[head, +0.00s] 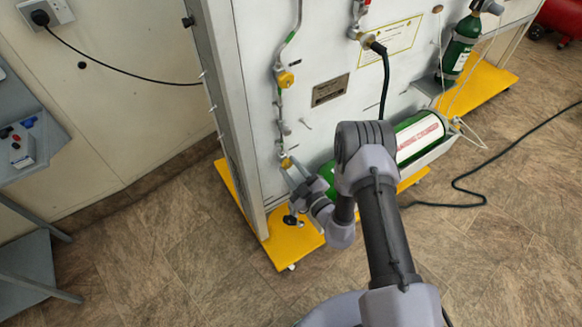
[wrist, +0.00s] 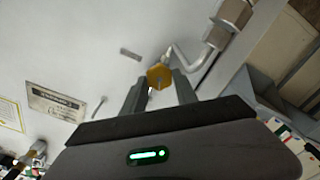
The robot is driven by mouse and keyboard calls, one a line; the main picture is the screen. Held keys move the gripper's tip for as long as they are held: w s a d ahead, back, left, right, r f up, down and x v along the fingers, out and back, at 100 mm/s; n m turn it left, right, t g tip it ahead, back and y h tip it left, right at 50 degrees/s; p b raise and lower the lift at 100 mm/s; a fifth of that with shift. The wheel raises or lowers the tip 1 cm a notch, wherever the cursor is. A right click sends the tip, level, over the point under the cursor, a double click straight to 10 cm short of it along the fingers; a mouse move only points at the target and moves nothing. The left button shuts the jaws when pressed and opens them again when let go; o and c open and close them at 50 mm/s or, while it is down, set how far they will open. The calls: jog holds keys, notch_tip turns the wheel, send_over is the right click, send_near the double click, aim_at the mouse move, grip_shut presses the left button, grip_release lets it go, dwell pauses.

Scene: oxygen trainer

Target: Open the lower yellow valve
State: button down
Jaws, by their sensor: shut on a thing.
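The lower yellow valve (wrist: 159,76) is a small yellow knob on the pipework of the upright white panel. In the wrist view it sits between the tips of my gripper (wrist: 160,88), which is shut on it. In the head view my gripper (head: 293,172) reaches the lower end of the pipe line, and the lower valve (head: 287,162) shows just above the fingers, partly hidden. An upper yellow valve (head: 286,79) is higher on the same line, apart from my gripper.
A green cylinder (head: 408,129) lies in a holder right of my arm. The panel stands on a yellow base (head: 290,243). A black cable (head: 482,188) runs over the floor at right. A grey bench (head: 30,150) stands at left, with open floor between.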

jog(key=c, duration=0.9)
grip_release()
jog(key=shift+c, duration=0.2)
jog(key=p+v, duration=0.5)
jog(key=v, duration=1.2)
jog(key=shift+s+d, duration=0.2)
